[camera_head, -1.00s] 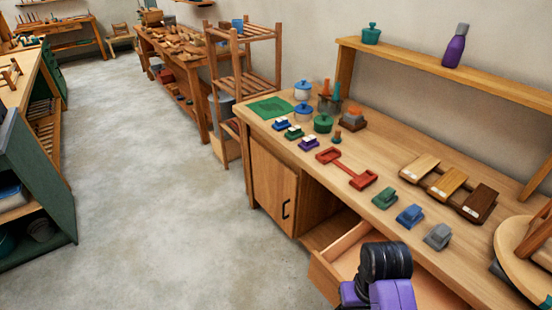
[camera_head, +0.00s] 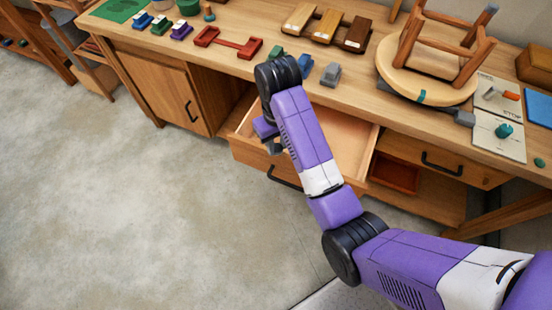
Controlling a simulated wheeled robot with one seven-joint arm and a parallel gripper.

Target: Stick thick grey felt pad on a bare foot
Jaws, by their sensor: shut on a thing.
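My gripper (camera_head: 272,148) hangs below the dark wrist joint, over the front of an open drawer. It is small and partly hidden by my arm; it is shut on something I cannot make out. A round wooden stool (camera_head: 396,80) lies upside down on the bench at the upper right, legs up. One foot (camera_head: 492,10) looks blue-grey at its tip; some other leg ends are cut off by the picture's top edge. A grey block (camera_head: 331,75) stands on the bench left of the stool. I cannot make out a separate thick grey felt pad.
The open drawer (camera_head: 345,130) juts out below the bench (camera_head: 235,68). A blue block (camera_head: 305,66), a green block (camera_head: 276,54) and a red holder (camera_head: 228,42) stand along the bench's front. Pale cards (camera_head: 508,146) lie right of the stool. The floor at left is clear.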

